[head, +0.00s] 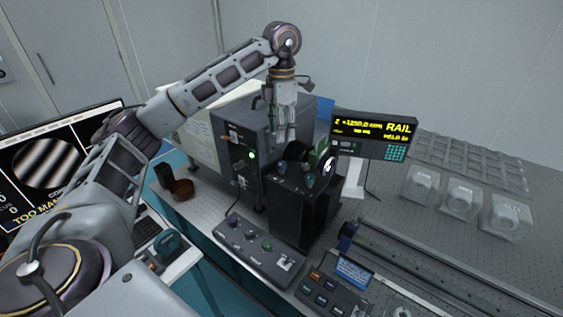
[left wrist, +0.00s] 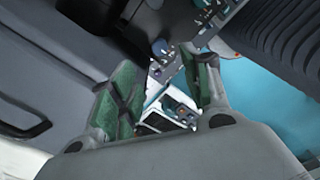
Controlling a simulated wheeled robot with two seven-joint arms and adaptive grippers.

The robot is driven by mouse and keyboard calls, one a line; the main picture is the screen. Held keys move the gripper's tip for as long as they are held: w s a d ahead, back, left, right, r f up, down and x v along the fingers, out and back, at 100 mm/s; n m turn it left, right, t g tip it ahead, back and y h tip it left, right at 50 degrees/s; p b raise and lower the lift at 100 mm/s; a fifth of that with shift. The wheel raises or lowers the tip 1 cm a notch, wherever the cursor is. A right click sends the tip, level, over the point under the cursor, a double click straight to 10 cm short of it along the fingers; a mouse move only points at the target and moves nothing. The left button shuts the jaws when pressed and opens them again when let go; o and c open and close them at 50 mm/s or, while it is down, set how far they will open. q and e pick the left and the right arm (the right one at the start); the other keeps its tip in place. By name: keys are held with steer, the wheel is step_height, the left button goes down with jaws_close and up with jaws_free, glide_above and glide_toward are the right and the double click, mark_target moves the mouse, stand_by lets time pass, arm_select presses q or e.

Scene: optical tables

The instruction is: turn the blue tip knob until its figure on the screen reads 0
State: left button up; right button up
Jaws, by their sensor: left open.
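A black box (head: 300,222) stands mid-table with two small knobs on top. The left knob (head: 283,167) looks dark bluish and the right knob (head: 309,180) looks teal; I cannot tell surely which is the blue tip knob. In the left wrist view a blue round knob (left wrist: 160,47) shows just beyond the fingers. My left gripper (head: 284,138) points down above the black box, open and apart from the knobs; its green-padded fingers (left wrist: 165,98) hold nothing. The screen (head: 48,165) at left shows slanted fringes and partly cut-off text; figures at its left edge look like 0. My right gripper is not in view.
A grey instrument box (head: 240,150) with a green light stands behind left. A low control panel (head: 262,252) with several knobs lies in front. A RAIL display (head: 374,137) stands behind right. A rail (head: 430,275) and several clear cases (head: 461,199) are at right.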

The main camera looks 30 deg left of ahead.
arm_select(q)
steer(key=b, duration=0.2)
glide_above(281, 163)
steer(key=shift+f, duration=4.45)
steer(key=shift+f+p, duration=0.35)
steer(key=shift+f, duration=0.9)
steer(key=c, duration=1.1)
steer(key=shift+o, duration=0.2)
